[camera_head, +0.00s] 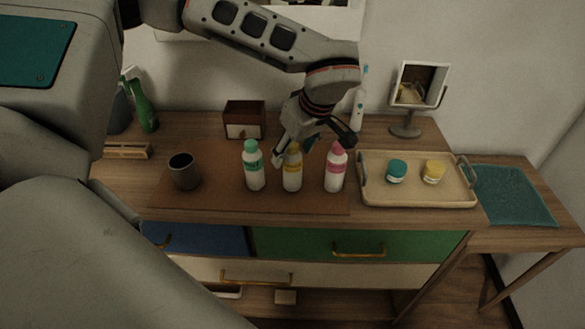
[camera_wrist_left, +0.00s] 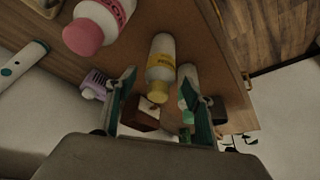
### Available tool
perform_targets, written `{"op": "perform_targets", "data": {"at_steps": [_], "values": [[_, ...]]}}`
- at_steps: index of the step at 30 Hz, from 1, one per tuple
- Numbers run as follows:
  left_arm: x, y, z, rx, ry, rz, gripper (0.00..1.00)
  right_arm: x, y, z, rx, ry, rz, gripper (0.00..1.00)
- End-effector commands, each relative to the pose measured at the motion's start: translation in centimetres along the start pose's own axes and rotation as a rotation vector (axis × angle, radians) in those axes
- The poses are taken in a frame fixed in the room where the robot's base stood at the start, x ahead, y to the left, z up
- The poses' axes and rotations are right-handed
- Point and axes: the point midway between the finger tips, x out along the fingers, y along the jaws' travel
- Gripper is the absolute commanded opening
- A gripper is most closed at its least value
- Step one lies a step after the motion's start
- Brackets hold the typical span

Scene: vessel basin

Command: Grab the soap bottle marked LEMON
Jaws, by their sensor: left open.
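Three white soap bottles stand in a row on a brown mat (camera_head: 222,204). The middle one has a yellow cap and yellow label (camera_head: 292,172); its lettering is too small to read. The left one has a teal-green cap and label (camera_head: 254,170), the right one a pink cap and label (camera_head: 335,170). My left gripper (camera_head: 314,152) is open just behind and above the yellow bottle. In the left wrist view, the yellow bottle (camera_wrist_left: 162,58) shows between the open fingers of my left gripper (camera_wrist_left: 158,72), and the pink bottle (camera_wrist_left: 92,25) is outside them. My right gripper is not in view.
A dark cup (camera_head: 184,172) stands left on the mat, with a small wooden box (camera_head: 244,121) behind. A tray (camera_head: 412,201) with two jars is on the right, a mirror (camera_head: 405,130) behind it. A green spray bottle (camera_head: 142,105) stands back left.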

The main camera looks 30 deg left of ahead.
Motion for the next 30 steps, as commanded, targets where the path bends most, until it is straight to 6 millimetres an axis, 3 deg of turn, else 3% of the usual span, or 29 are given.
{"op": "perform_targets", "data": {"at_steps": [4, 12, 13, 18, 30], "values": [[1.6, 0.0, -0.1, -0.003, -0.001, -0.001, 0.52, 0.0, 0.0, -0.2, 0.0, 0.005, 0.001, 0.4], [1.9, 0.1, -0.1, -0.002, 0.0, 0.001, 0.52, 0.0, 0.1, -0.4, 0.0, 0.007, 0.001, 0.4], [1.9, 0.1, -0.1, -0.002, -0.001, 0.001, 0.49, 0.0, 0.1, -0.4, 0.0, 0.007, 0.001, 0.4], [1.9, 0.1, -0.1, -0.002, -0.001, 0.001, 0.06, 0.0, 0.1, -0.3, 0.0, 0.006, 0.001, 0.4], [1.5, 0.1, -0.2, -0.002, 0.0, 0.002, 0.06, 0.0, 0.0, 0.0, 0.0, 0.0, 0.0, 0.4]]}}
